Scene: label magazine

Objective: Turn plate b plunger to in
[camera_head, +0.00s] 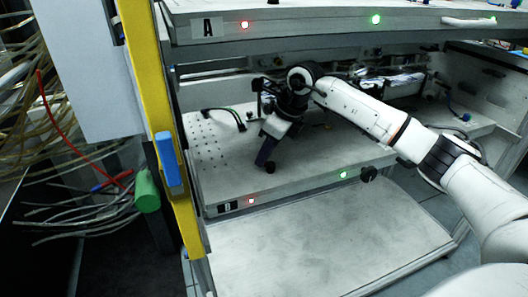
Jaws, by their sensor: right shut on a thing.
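Plate B (222,178) is the lower grey shelf, with a "B" label (227,207) on its front edge. My right gripper (265,157) reaches down over its left-middle part, fingers tilted toward the plate. A small black knob (270,168) stands on the plate at the fingertips, and the gripper is shut on it as far as I can see. Whether this knob is the plunger, and its in or out position, I cannot tell. Another black knob (369,174) sits on the front edge, away from the gripper. My left gripper is not in view.
Plate A (300,30) overhangs above. A yellow post (148,80) stands at the left, with a blue handle (168,160) and green cylinder (146,190). Loose cables (60,165) lie further left. A bare lower panel (320,230) is clear. A black handle (225,112) lies on plate B.

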